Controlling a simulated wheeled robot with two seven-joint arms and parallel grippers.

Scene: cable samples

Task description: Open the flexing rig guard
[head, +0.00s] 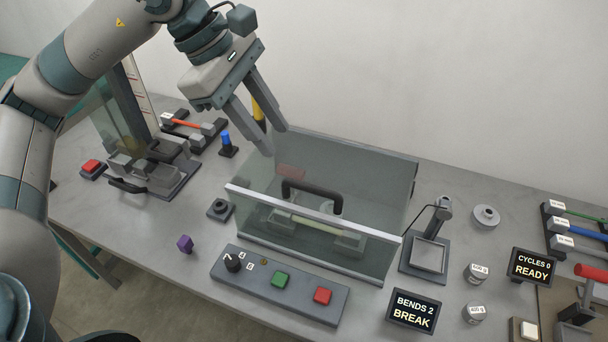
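The flexing rig guard (387,262) is a clear, grey-tinted box with a pale strip along its upper front edge and a black bar handle (312,190). It stands in the middle of the table and appears lowered over the rig, whose clamps (348,241) and a pale cable sample show through it. My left gripper (277,140) is open and empty, fingers pointing down, above and behind the guard's back left part, apart from the handle. My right gripper is not in view.
In front are a control panel (255,286) with a knob, green and red buttons, and a display reading BENDS 2 BREAK (413,311). A purple block (185,243) lies left. A stand (425,255) is close on the right. Another rig (150,180) stands left; wall behind.

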